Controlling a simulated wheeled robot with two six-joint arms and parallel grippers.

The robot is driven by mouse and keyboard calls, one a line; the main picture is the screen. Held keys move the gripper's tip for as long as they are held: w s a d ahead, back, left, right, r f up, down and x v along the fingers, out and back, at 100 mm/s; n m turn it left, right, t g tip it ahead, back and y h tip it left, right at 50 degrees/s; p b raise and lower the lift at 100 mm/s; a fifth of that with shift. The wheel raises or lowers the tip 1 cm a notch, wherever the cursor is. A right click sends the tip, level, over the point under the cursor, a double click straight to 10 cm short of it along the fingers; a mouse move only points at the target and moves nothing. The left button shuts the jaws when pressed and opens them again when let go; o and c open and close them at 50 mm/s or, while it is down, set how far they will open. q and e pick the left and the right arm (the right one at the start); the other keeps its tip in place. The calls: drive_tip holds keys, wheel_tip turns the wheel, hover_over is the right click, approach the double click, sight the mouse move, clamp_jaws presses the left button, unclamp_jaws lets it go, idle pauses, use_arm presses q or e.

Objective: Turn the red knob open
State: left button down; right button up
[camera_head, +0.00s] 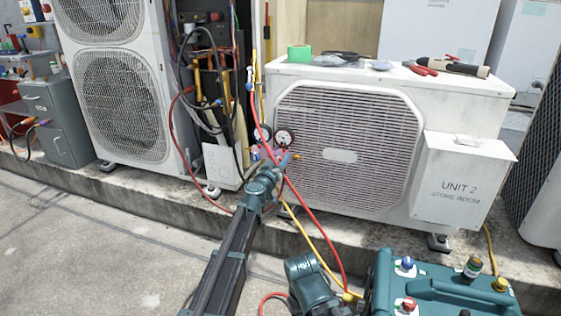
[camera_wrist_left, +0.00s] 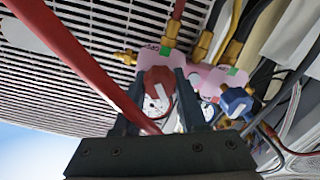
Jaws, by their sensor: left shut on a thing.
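The red knob (camera_wrist_left: 158,88) is on a pink gauge manifold (camera_wrist_left: 212,78) in the left wrist view. The knob sits between the two fingers of my left gripper (camera_wrist_left: 160,106), which is shut on it. A blue knob (camera_wrist_left: 237,102) is to the right, outside the fingers. In the head view my left gripper (camera_head: 284,163) is at the manifold, below two round gauges (camera_head: 284,138), in front of the condenser. The red knob is hidden there by the gripper.
A red hose (camera_head: 306,212) and a yellow hose (camera_head: 310,245) hang beside my left arm; the red hose crosses close to the left fingers in the wrist view. The Unit 2 condenser (camera_head: 470,107) stands behind. A teal machine (camera_head: 450,297) is at lower right.

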use_arm(q)
drive_tip(key=shift+c, duration=2.3)
unclamp_jaws()
drive_tip(key=shift+s, duration=0.1)
drive_tip(key=v, duration=1.3)
drive_tip(key=shift+s, duration=0.3)
drive_tip(key=shift+a, duration=0.1)
